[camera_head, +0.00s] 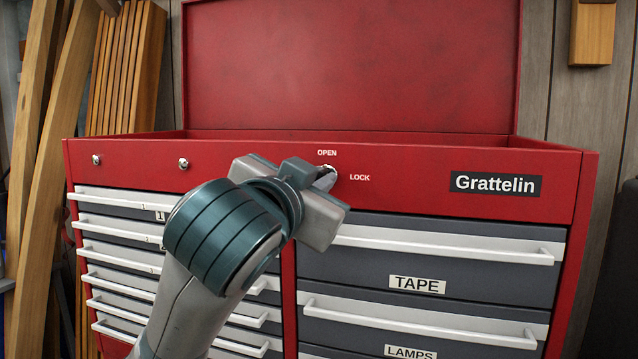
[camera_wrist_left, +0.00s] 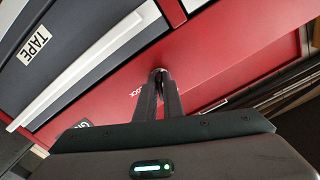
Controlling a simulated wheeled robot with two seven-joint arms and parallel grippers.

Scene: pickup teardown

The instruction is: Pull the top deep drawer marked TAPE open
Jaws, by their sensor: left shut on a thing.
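The deep grey drawer (camera_head: 500,277) marked TAPE is the top one on the right side of the red tool chest and looks shut. Its long white handle (camera_head: 450,247) runs along its top edge. Drawer and handle also show at the upper left of the left wrist view, with the handle (camera_wrist_left: 90,68) slanting across. My left gripper (camera_head: 325,178) is above the handle's left end, at the chest's lock between the words OPEN and LOCK. Its fingers (camera_wrist_left: 160,83) are shut on the small metal lock key (camera_wrist_left: 158,72), mostly hidden between them. My right gripper is out of view.
The red chest's lid (camera_head: 350,65) stands open. A second deep drawer (camera_head: 480,336) marked LAMPS is below, and several shallow drawers (camera_head: 115,230) are on the left, partly behind my arm. Wooden boards (camera_head: 127,70) lean at the left.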

